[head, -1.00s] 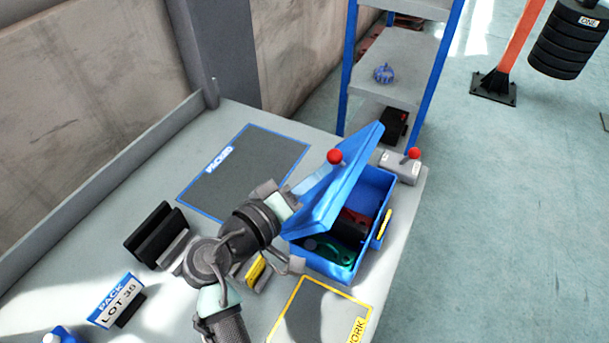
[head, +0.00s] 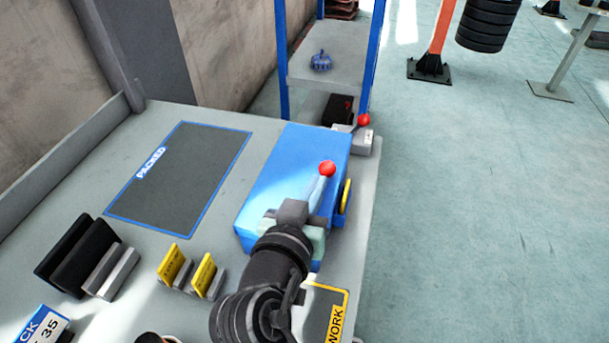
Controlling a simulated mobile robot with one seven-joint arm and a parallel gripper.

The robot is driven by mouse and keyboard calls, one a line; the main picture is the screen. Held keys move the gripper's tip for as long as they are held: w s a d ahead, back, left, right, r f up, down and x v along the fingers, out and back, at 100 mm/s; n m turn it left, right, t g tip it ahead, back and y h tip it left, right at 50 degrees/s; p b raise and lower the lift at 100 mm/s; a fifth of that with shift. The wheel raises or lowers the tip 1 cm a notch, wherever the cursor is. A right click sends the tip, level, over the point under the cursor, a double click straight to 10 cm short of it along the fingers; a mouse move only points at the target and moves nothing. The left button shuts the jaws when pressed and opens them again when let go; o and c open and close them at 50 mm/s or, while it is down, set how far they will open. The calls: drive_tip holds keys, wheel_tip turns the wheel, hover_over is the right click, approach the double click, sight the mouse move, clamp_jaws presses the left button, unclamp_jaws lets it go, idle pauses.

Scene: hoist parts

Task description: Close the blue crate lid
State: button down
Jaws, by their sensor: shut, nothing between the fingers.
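The blue crate (head: 338,214) stands near the table's right edge in the head view. Its blue lid (head: 275,175) lies flat over the top, and the crate's contents are hidden. I cannot tell whether the lid is fully seated. A yellow handle or latch piece (head: 346,196) shows on the crate's right side. My gripper (head: 318,191) is shut and empty over the near right part of the lid. A red ball (head: 327,168) shows just past its tip. The arm hides the near part of the crate, and contact with the lid is unclear.
A grey block with a red-knobbed lever (head: 361,138) stands behind the crate. The blue-edged PACKED mat (head: 180,178) lies clear at left. The yellow-edged WORK mat (head: 335,318) is partly covered by my arm.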

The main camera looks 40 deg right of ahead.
drive_tip(key=shift+s+d+f+m+b, duration=0.15)
drive_tip(key=shift+f+m+b, duration=0.15)
drive_tip(key=shift+f+b, duration=0.15)
drive_tip(key=shift+s+d+f+m+b, duration=0.1)
drive_tip(key=shift+s+f+m+b, duration=0.05)
drive_tip(key=shift+f+m+b, duration=0.2)
drive_tip(key=shift+f, duration=0.1)
drive_tip(key=shift+r+p, duration=0.35)
drive_tip(key=shift+r, duration=0.1)
wheel_tip(320, 180, up, 4)
drive_tip(key=p, duration=0.3)
drive_tip(key=shift+d+f, duration=0.1)
drive_tip(key=v, duration=1)
drive_tip(key=shift+f, duration=0.3)
drive_tip(key=shift+s, duration=0.1)
